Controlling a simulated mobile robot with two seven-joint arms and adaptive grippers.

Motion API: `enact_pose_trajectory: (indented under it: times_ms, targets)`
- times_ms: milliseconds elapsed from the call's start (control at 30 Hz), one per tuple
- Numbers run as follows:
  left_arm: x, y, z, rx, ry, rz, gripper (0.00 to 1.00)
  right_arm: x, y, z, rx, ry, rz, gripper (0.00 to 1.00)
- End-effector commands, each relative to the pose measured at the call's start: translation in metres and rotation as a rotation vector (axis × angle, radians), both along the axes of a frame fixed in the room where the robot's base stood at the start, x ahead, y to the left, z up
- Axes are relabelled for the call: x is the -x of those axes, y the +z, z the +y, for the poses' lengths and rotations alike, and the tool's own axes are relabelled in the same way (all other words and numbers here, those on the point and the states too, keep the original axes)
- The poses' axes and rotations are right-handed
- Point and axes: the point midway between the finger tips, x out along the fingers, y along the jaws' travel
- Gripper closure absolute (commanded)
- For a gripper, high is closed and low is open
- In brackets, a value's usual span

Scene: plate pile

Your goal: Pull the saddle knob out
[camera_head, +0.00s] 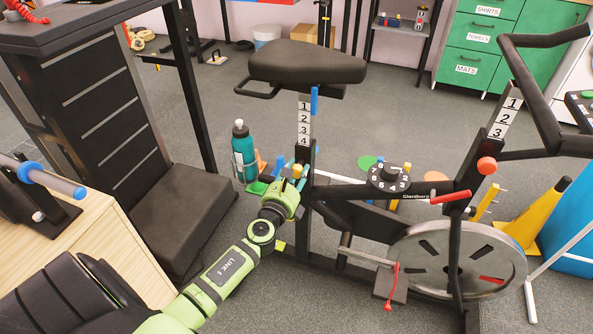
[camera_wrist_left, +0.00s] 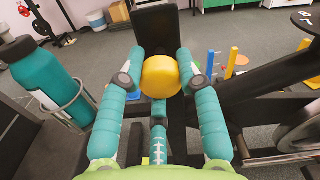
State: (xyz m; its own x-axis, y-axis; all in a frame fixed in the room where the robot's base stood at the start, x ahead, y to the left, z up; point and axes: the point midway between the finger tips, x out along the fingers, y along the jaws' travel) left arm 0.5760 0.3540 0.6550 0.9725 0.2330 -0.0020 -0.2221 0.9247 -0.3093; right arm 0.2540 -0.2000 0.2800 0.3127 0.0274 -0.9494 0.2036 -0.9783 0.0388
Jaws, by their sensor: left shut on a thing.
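The saddle knob is a round yellow knob (camera_wrist_left: 161,77) on the exercise bike's seat post, and it sits between the two teal fingers of my left gripper (camera_wrist_left: 162,84). The gripper is shut on it, one fingertip at each side. In the head view the knob (camera_head: 297,170) shows small beside my left gripper (camera_head: 294,180), below the numbered post (camera_head: 304,120). The black saddle (camera_head: 306,64) is on top of that post. My right gripper is in neither view.
A teal bottle (camera_head: 243,153) in a holder is close to the left of the gripper. The black dial (camera_head: 389,179), red handle (camera_head: 450,197) and flywheel (camera_head: 425,262) are to the right. A dark bench (camera_head: 180,215) is on the left.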

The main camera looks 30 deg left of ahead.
Motion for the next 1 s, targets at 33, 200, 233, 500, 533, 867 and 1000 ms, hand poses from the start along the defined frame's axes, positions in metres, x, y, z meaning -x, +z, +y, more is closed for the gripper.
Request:
enact_pose_trajectory:
  times_ms: [33,200,233,500,533,867,1000]
  targets:
    - [0.0,0.001,0.0,-0.001,0.001,-0.002,0.58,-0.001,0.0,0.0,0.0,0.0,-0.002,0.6]
    - [0.0,0.001,0.0,0.0,0.001,-0.002,0.41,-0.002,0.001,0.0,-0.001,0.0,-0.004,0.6]
    - [0.0,0.001,0.0,0.0,0.0,-0.001,0.41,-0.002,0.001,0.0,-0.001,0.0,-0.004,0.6]
    - [0.006,-0.001,-0.001,0.0,0.001,0.001,0.41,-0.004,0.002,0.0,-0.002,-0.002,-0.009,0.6]
    - [0.009,-0.001,-0.002,0.0,0.001,0.001,0.41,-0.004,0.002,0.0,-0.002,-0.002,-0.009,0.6]
    - [0.073,-0.001,-0.017,0.0,0.001,0.003,0.41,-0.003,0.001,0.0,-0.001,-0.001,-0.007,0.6]
    - [0.097,0.0,-0.023,0.0,0.002,0.002,0.41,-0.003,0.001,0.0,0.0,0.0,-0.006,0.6]
